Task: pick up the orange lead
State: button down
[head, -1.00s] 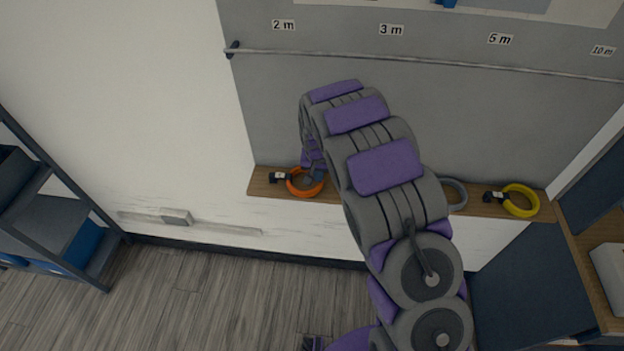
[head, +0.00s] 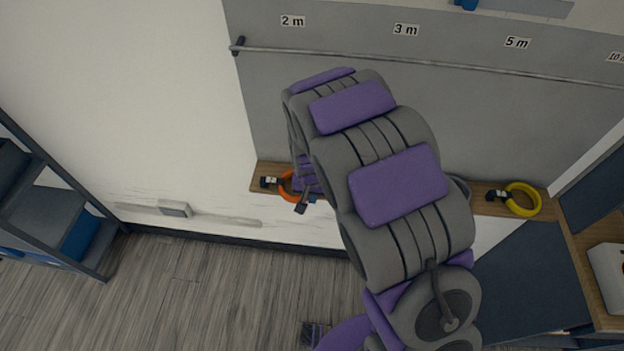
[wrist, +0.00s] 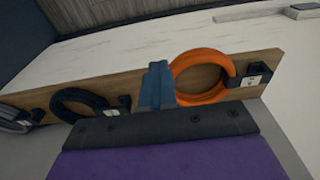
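The orange lead (head: 286,187) is a coiled ring with a black plug, lying on the left end of a wooden shelf (head: 257,179). In the head view my arm and gripper (head: 303,203) cover its right part. In the wrist view the orange lead (wrist: 232,66) shows almost whole on the shelf, its plug on the right. A blue fingertip of my gripper (wrist: 158,85) stands close to the ring's left side; I cannot tell whether it touches. Only this one fingertip shows clearly, so the opening between the fingers is hidden.
A dark lead (wrist: 75,99) lies left of the gripper in the wrist view. In the head view a yellow lead (head: 538,203) lies on the shelf's right end. A metal rail (head: 400,62) runs along the wall above. A rack (head: 75,195) stands at the left; the floor between is clear.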

jog(key=s, duration=0.1)
jog(key=s+a, duration=0.1)
jog(key=s, duration=0.1)
jog(key=s+a, duration=0.1)
jog(key=s, duration=0.1)
jog(key=shift+s+r+p, duration=0.15)
jog(key=shift+r+p, duration=0.15)
jog(key=c, duration=1.6)
grip_release()
jog(key=shift+d+r, duration=0.1)
jog(key=shift+d, duration=0.35)
jog(key=shift+o, duration=0.8)
jog(key=o, duration=0.6)
jog(key=shift+a, duration=1)
jog(key=o, duration=0.5)
jog(key=shift+d, duration=0.75)
jog(key=shift+c, duration=0.2)
